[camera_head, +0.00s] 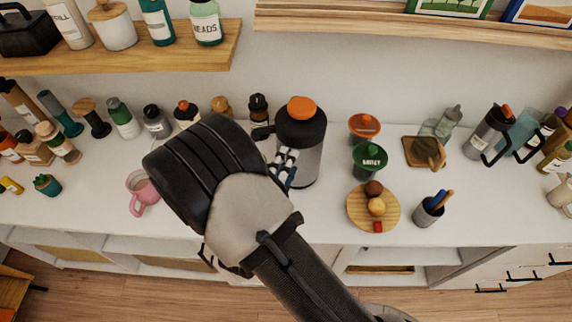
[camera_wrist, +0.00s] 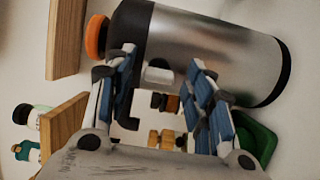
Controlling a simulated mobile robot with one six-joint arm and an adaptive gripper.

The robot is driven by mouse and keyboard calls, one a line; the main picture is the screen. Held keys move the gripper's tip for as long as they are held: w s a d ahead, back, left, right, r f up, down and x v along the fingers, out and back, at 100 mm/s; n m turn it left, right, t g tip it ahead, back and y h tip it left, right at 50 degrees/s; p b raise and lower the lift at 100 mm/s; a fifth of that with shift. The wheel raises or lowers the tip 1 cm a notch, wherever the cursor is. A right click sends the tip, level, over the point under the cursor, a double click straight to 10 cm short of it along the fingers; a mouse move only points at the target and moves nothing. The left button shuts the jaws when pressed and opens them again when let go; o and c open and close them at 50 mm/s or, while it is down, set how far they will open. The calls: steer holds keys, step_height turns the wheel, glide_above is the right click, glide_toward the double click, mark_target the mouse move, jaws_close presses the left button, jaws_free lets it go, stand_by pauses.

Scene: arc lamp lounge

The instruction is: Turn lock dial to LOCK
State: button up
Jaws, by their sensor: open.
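A silver canister (camera_head: 303,145) with a black top band stands on the white counter. An orange round knob (camera_head: 301,107) sits on its top; I see no LOCK marking on it. In the wrist view the canister (camera_wrist: 205,50) lies sideways in the picture, with the orange knob (camera_wrist: 97,37) at its left end. My gripper (camera_wrist: 162,65) is open, its blue-padded fingers in front of the canister's side, below the knob's level. A small pale piece (camera_wrist: 158,74) shows between the fingertips. In the head view my gripper (camera_head: 285,165) is partly hidden by my wrist; contact is unclear.
Green and orange-topped containers (camera_head: 369,160) and a round wooden board (camera_head: 372,208) stand right of the canister. A pink mug (camera_head: 142,190) is on the left. Bottles line the back, under a wooden shelf (camera_head: 180,55). The counter's front middle right has some free room.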

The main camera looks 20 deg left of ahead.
steer(key=s+a, duration=0.1)
steer(key=s, duration=1.1)
steer(key=shift+a, duration=0.2)
